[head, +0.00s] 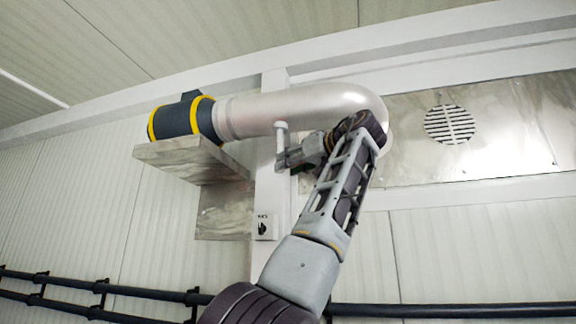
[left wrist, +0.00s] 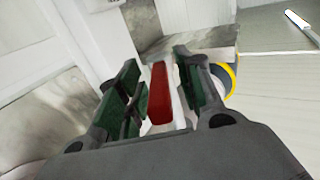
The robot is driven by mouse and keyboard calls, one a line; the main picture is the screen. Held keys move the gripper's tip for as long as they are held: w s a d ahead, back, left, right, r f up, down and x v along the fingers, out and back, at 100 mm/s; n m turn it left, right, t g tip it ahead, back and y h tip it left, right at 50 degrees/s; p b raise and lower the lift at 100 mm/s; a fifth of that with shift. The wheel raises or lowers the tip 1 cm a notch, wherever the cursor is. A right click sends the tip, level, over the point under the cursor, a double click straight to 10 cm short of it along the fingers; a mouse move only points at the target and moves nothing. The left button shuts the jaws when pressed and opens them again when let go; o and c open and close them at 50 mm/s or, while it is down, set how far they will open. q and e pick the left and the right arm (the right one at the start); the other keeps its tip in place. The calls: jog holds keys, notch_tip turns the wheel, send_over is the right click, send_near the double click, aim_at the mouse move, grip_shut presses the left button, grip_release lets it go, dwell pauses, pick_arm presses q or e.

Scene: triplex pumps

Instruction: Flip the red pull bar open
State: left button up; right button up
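The red pull bar (left wrist: 160,95) shows in the left wrist view as a short red block, with a white part around its lower end. My left gripper (left wrist: 157,90) has its two green-padded fingers on either side of the bar, open, with narrow gaps showing beside it. I cannot tell whether either pad touches it. In the head view, my left gripper (head: 288,157) is raised high beside a white upright cylinder (head: 282,143), below the big pipe. The red bar is hidden in the head view. My right gripper is not in view.
A large silver pipe (head: 290,108) with a dark blue, yellow-ringed end (head: 184,119) runs above my gripper. A grey ledge (head: 190,158) juts out at left. A white post (head: 270,195) stands behind. Dark rails (head: 150,292) run along the lower wall.

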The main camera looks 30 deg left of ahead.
pick_arm(q)
jog(key=v, duration=1)
jog(key=shift+d, duration=0.3)
jog(key=shift+s+d, duration=0.1)
